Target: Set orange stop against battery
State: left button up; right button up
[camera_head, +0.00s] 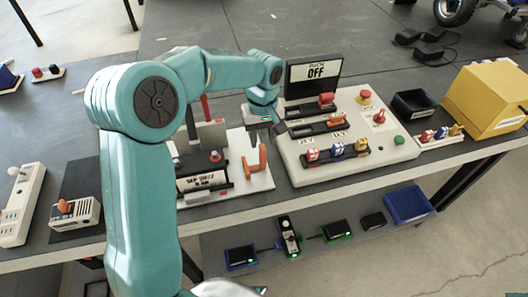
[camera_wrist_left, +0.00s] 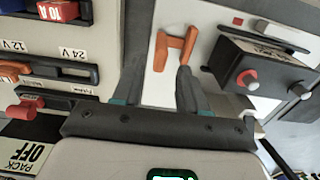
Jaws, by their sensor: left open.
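The orange stop (camera_head: 257,163) is an upright bracket on a white plate at the bench's middle; it also shows in the left wrist view (camera_wrist_left: 168,50). The battery (camera_head: 203,178) is a dark labelled box with a red terminal, standing left of the stop on the same plate. In the left wrist view the battery (camera_wrist_left: 262,65) is right of the stop, with a gap between them. My left gripper (camera_head: 272,122) is open and empty, above and behind the stop in the head view. In the wrist view its fingers (camera_wrist_left: 160,75) point toward the stop; contact cannot be told. My right gripper is not in view.
A cream switch panel (camera_head: 300,172) with a "PACK OFF" display (camera_head: 314,72) stands right of the plate. A black bin (camera_head: 413,104) and a yellow box (camera_head: 487,100) are farther right. A white upright plate (camera_head: 212,135) stands behind the battery. Modules lie on the lower shelf.

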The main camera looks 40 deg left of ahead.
aim_at(262, 147)
pick_arm(q)
notch_tip(262, 147, down, 6)
jog(key=shift+a+f, duration=0.1)
jog(key=shift+f, duration=0.6)
jog(key=shift+c, duration=0.3)
